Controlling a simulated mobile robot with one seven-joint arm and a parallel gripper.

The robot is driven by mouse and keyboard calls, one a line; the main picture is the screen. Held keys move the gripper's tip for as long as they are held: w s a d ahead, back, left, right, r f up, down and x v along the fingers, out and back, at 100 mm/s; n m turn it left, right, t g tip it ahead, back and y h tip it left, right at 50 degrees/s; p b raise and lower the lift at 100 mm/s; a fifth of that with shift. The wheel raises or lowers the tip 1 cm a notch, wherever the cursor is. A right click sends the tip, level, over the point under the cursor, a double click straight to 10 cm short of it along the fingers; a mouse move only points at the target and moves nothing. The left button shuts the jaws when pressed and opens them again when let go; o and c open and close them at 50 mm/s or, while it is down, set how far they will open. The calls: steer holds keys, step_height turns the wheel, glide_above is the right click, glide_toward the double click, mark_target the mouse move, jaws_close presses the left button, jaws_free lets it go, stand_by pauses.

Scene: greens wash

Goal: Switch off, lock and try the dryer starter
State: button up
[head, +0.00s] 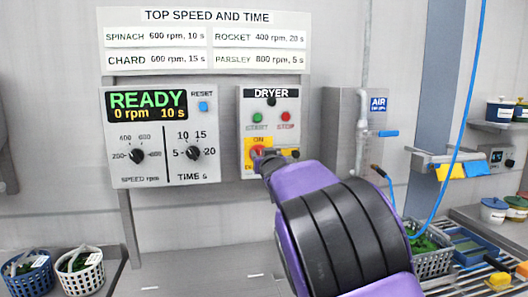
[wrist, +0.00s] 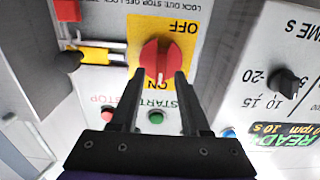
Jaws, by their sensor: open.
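The dryer starter (head: 284,105) is a grey wall box with a green start button (head: 255,117) and a red stop button (head: 286,117). Below them is a red rotary handle (wrist: 160,57) on a yellow plate (wrist: 182,25). The wrist view is upside down; the handle's white mark points toward ON. My gripper (wrist: 159,76) is open, its fingertips close to the handle, one on each side; I cannot tell whether they touch. In the head view my arm hides part of the plate. A yellow and black lock-like piece (wrist: 102,53) sits beside the plate.
The speed and time panel (head: 160,137) reads READY, 0 rpm, 10 s, left of the starter. A grey box with a pipe (head: 362,130) stands close on the right. Baskets of greens (head: 78,270) sit at lower left. A blue hose (head: 462,120) hangs at right.

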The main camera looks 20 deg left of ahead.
steer(key=shift+w+a, duration=0.25)
steer(key=shift+w, duration=0.15)
jaws_close()
